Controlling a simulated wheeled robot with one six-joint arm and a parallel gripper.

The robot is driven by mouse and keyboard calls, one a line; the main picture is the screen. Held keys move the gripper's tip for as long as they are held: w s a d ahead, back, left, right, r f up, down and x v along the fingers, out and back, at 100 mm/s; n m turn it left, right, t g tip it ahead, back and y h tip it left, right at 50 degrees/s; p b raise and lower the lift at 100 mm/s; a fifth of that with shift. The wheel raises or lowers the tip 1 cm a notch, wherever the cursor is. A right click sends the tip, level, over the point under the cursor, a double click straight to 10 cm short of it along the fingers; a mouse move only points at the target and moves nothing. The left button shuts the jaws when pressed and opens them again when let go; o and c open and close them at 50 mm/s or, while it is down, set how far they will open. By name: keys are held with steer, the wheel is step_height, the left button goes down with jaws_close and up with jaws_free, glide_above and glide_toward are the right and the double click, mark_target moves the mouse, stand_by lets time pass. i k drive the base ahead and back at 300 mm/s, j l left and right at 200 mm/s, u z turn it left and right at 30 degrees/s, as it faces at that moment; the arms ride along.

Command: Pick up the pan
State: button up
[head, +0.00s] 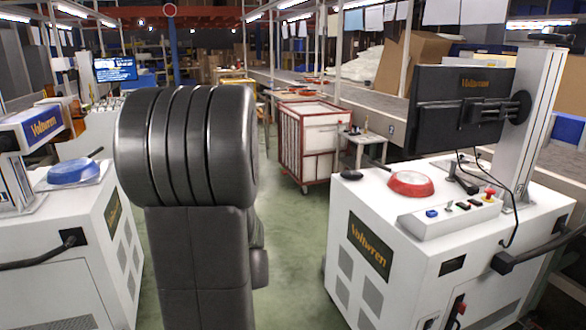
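Two pans show in the head view. A blue pan (74,172) sits on the white machine top at the left, with a dark handle pointing back and right. A red pan (410,184) with a paler centre sits on the white machine top at the right, its dark handle pointing back and left. I cannot tell which of them the task means. My dark arm fills the middle left of the view, between the two machines. My gripper is not visible, so its state does not show.
The left machine (62,245) and right machine (441,267) flank a green floor aisle (292,270). A monitor (455,108), mouse (352,175) and button panel (450,215) surround the red pan. A red-framed cart (305,140) stands farther back.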

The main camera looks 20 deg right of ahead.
mark_target(413, 184)
steer(key=i+z, duration=0.45)
steer(key=i+j+z, duration=0.25)
steer(key=i+z, duration=0.2)
steer(key=i+j+z, duration=0.7)
steer(key=z, duration=0.25)
steer(key=i+j+z, duration=0.3)
steer(key=z, duration=0.15)
steer(key=i+j+z, duration=0.25)
steer(key=j+z, duration=0.2)
steer(key=i+j+z, duration=0.15)
steer(key=j+z, duration=0.45)
steer(key=i+j+z, duration=0.15)
steer(key=j, duration=0.2)
